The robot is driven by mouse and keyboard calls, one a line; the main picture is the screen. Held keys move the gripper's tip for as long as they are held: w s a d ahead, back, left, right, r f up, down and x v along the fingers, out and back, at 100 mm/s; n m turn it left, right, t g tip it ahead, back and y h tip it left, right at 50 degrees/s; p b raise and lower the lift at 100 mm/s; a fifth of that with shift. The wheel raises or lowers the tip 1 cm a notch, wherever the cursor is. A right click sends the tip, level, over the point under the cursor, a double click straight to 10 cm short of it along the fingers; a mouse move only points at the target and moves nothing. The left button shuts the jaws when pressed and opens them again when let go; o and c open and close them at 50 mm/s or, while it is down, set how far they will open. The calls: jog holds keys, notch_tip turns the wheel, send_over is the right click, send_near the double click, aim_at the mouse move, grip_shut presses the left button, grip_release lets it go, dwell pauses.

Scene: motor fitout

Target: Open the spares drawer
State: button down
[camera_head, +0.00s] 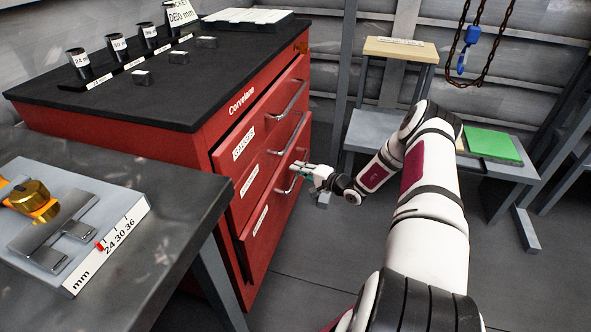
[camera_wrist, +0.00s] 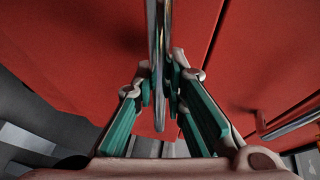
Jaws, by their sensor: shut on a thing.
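The red cabinet (camera_head: 180,148) has three stacked drawers, each with a label and a metal bar handle. The label wording is too small to read surely, so I cannot tell which drawer is the spares one. My gripper (camera_head: 297,172) is at the lowest drawer (camera_head: 262,218), shut on its bar handle (camera_head: 284,190). In the wrist view the metal handle (camera_wrist: 159,60) runs between the green-padded fingers of my gripper (camera_wrist: 160,100), against a red front. I cannot tell whether this drawer is out at all. The upper handles (camera_head: 288,98) and (camera_head: 288,134) are untouched.
The black cabinet top (camera_head: 130,110) carries labelled cylinders, small metal blocks and a white tray. A grey bench (camera_head: 150,245) with a measuring fixture stands at front left. A shelf with a green pad (camera_head: 492,146) and a hanging chain with a blue hook (camera_head: 470,38) are at right.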

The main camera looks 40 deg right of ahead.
jog(key=s+d+b, duration=0.3)
jog(key=s+d, duration=1.4)
jog(key=s, duration=0.5)
jog(key=shift+s+d, duration=0.15)
jog(key=shift+d, duration=0.05)
jog(key=c, duration=1.6)
grip_release()
jog(key=v, duration=1.2)
